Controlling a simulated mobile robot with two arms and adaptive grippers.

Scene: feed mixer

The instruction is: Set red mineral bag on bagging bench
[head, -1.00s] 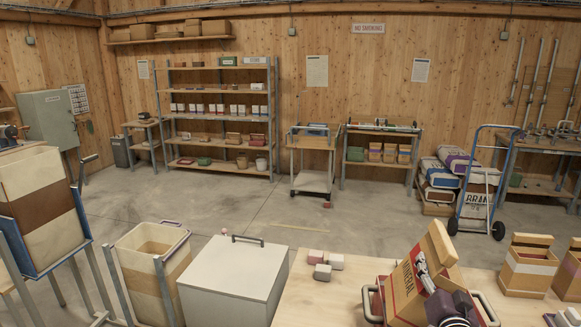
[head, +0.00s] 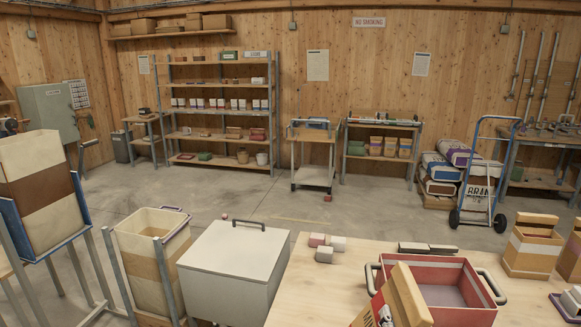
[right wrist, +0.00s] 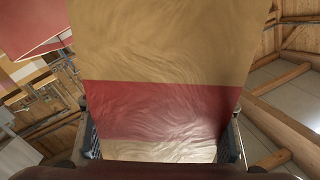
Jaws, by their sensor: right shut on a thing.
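The mineral bag (head: 409,296), tan with a red band, shows at the bottom edge of the head view, tilted and partly cut off by the frame. It is in front of the red box. In the right wrist view the bag (right wrist: 160,60) fills the middle, its red band crossing between the fingers. My right gripper (right wrist: 162,142) is shut on it, one finger at each side. In the head view only a small part of this gripper shows beside the bag. My left gripper is not in view. I cannot tell which surface is the bagging bench.
An open red box (head: 447,273) with grey handles stands empty on the wooden table (head: 312,290). Small blocks (head: 325,254) lie at its back left; tan bags (head: 531,247) stand at its right. A white lidded bin (head: 230,275) is left of the table. The floor beyond is mostly clear.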

